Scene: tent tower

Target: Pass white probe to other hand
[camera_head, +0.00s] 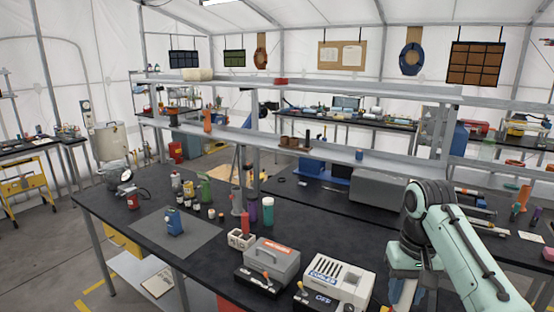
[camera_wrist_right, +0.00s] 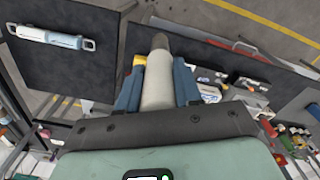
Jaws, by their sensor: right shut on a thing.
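The white probe (camera_wrist_right: 158,85) is a pale cylinder with a grey rounded end, seen in the right wrist view. My right gripper (camera_wrist_right: 157,75) is shut on it, with one blue finger on each side. In the head view my right gripper (camera_head: 403,285) is at the lower right, by the workbench, pointing down. My left gripper is in neither view.
The dark workbench (camera_head: 120,208) carries a blue device (camera_head: 174,222) on a grey mat (camera_head: 205,238), several bottles, a grey toolbox (camera_head: 272,262) and a white labelled box (camera_head: 338,282). A raised shelf (camera_head: 330,153) runs behind. The bench's left part has free room.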

